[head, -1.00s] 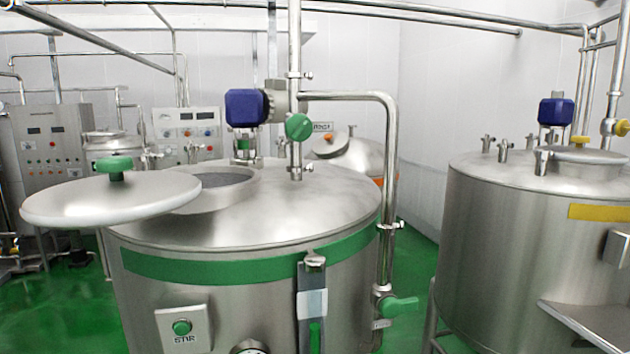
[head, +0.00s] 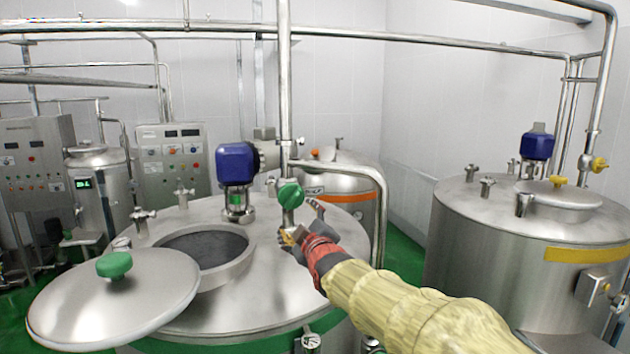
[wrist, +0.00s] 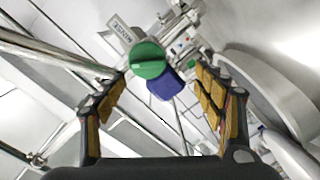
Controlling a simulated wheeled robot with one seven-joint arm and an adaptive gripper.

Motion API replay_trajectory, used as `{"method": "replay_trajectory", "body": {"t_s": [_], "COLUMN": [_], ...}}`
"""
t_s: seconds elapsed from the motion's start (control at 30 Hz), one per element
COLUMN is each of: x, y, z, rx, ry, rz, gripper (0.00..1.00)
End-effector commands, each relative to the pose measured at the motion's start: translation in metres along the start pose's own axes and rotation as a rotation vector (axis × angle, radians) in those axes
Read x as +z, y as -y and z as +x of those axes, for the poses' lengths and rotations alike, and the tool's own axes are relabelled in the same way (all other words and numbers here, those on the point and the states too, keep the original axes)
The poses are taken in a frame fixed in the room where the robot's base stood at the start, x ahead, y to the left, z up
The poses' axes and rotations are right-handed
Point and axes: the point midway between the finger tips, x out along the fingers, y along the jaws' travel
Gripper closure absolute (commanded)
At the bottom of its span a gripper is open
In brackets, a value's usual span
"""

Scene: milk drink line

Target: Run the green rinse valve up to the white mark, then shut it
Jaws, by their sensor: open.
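The green round valve knob (head: 291,195) sits on the vertical pipe above the near tank. In the wrist view the green knob (wrist: 148,59) shows beyond my fingertips, between the two fingers, with a slot across its face. My gripper (head: 303,220) is open and empty, close below and right of the knob in the head view. It also shows open in the wrist view (wrist: 160,85). A small label (wrist: 118,35) stands beside the knob; its text is hard to read. The white mark is not visible now.
The near tank's top (head: 270,280) has an open hatch (head: 205,247) with its lid (head: 115,295) swung left. A blue actuator (head: 237,163) stands left of the knob, and a bent pipe (head: 378,200) right. A second tank (head: 480,260) stands at right.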

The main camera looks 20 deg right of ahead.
Motion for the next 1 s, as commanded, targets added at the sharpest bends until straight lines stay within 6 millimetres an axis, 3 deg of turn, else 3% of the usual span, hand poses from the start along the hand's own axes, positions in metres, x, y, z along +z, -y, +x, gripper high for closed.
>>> {"method": "replay_trajectory", "body": {"t_s": [0.13,0.33,0.7,1.0], "x": [-0.012,-0.012,-0.015,-0.014], "y": [-0.014,-0.015,-0.018,-0.017], "z": [0.013,0.029,0.078,0.091], "rx": [0.037,0.041,0.042,0.042], "ry": [-0.03,-0.032,-0.033,-0.033], "rz": [-0.042,-0.048,-0.046,-0.046], "gripper": [0.3,0.3,0.3,0.3]}}
